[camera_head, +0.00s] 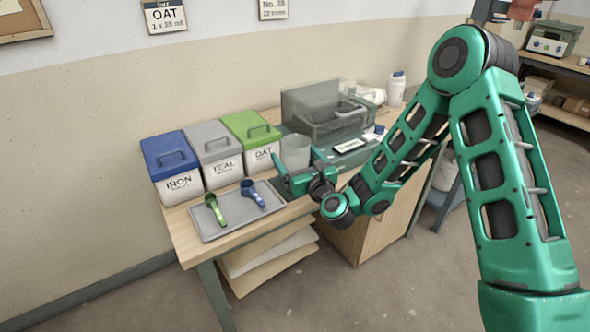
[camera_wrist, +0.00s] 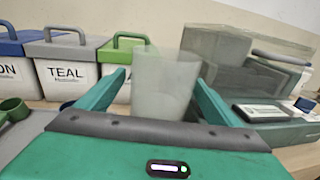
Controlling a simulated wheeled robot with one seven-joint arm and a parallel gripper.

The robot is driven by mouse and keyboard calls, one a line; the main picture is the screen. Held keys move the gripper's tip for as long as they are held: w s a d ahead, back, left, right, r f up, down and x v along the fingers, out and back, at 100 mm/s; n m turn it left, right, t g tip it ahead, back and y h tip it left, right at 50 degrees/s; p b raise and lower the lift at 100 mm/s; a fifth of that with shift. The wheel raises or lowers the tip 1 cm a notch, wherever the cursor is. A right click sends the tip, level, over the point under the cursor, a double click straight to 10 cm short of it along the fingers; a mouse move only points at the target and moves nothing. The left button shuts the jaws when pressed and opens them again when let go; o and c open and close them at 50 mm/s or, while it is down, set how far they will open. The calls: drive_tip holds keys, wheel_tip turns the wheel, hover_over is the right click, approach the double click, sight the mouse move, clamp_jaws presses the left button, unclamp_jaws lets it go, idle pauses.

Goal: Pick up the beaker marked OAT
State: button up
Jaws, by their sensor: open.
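A translucent, pale grey beaker (camera_head: 295,148) stands upright on the bench, right of the white bin (camera_head: 262,157) marked OAT with a green lid. I cannot read any marking on the beaker itself. My gripper (camera_head: 297,163) is open at the near side of the beaker, its fingers pointing towards it. In the wrist view the beaker (camera_wrist: 163,85) appears in the gap between the two green fingers, with room on both sides. Its lower part is hidden behind my gripper body, so I cannot tell how deep it sits between the fingers.
Bins marked TEAL (camera_head: 222,168) and IRON (camera_head: 183,186) stand left of the OAT bin. A grey tray (camera_head: 226,229) holds a green scoop (camera_head: 215,209) and a blue scoop (camera_head: 252,194). A translucent grey box (camera_head: 322,110) stands close behind and right of the beaker. A wall sign (camera_head: 164,15) reads OAT.

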drive_tip(key=shift+w+r, duration=0.3)
drive_tip(key=c, duration=2.1)
drive_tip(key=shift+o, duration=0.2)
drive_tip(key=shift+f, duration=0.1)
drive_tip(key=shift+s+a, duration=0.1)
drive_tip(key=shift+s, duration=0.05)
